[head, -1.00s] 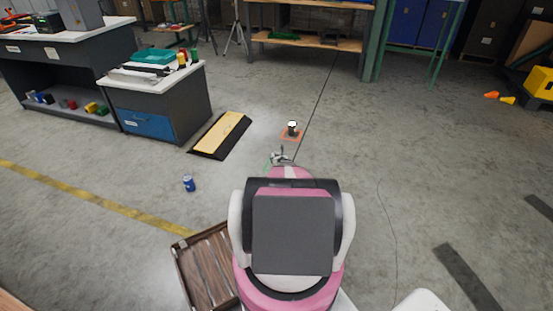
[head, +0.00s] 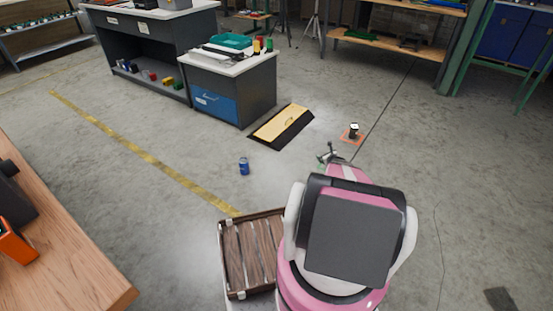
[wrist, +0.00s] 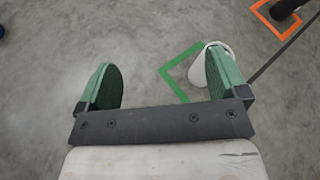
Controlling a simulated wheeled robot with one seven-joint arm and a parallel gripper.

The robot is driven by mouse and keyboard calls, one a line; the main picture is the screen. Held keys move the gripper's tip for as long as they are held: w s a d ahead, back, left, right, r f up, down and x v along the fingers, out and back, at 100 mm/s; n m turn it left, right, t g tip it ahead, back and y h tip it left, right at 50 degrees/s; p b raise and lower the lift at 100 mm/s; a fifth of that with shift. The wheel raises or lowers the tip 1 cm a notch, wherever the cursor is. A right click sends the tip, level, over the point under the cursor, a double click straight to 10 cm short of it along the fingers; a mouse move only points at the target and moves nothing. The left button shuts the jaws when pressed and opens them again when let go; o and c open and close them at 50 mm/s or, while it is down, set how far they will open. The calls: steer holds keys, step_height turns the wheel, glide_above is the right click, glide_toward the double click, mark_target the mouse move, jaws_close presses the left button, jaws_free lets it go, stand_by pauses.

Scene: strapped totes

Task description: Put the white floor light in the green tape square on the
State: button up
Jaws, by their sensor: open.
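My gripper (wrist: 162,78) is open, with its two green-padded fingers wide apart and nothing between them. In the head view my gripper (head: 328,155) is small, low over the floor. A white rounded object (wrist: 196,72), which looks like the white floor light, stands on the floor behind the right finger in the wrist view. That finger hides part of it. The green tape square (wrist: 174,88) shows as an outline around its left side. It seems to be inside the outline, but the right side is hidden. Whether the finger touches it, I cannot tell.
A dark object with a pale top (head: 353,130) stands in an orange tape square (head: 347,139). A blue can (head: 244,166) stands on open floor. A black-edged yellow ramp (head: 282,127) lies beside a cabinet (head: 232,92). A wooden table (head: 70,260) is at left.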

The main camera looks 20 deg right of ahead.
steer(key=s+a+r+n+g+y, duration=0.35)
steer(key=a+r+n, duration=0.55)
steer(key=a, duration=0.6)
steer(key=s+a+r+n+g+y, duration=0.3)
steer(key=a+r+n, duration=0.4)
steer(key=a+r, duration=0.6)
steer(key=s+a+r+n+g+h, duration=0.1)
steer(key=s+a+r+n+g, duration=0.4)
steer(key=s+a+n, duration=0.55)
steer(key=s+a+r+n+g+h, duration=0.1)
steer(key=s+a+r+n+h, duration=0.1)
steer(key=s+r, duration=0.3)
steer(key=s+a+r+n+g+h, duration=0.1)
steer(key=s+a+r+n+h, duration=0.2)
steer(key=s, duration=0.8)
steer(key=shift+r+n+h, duration=0.35)
steer(key=shift+r+n, duration=0.3)
steer(key=shift+r, duration=0.2)
steer(key=shift+s, duration=0.1)
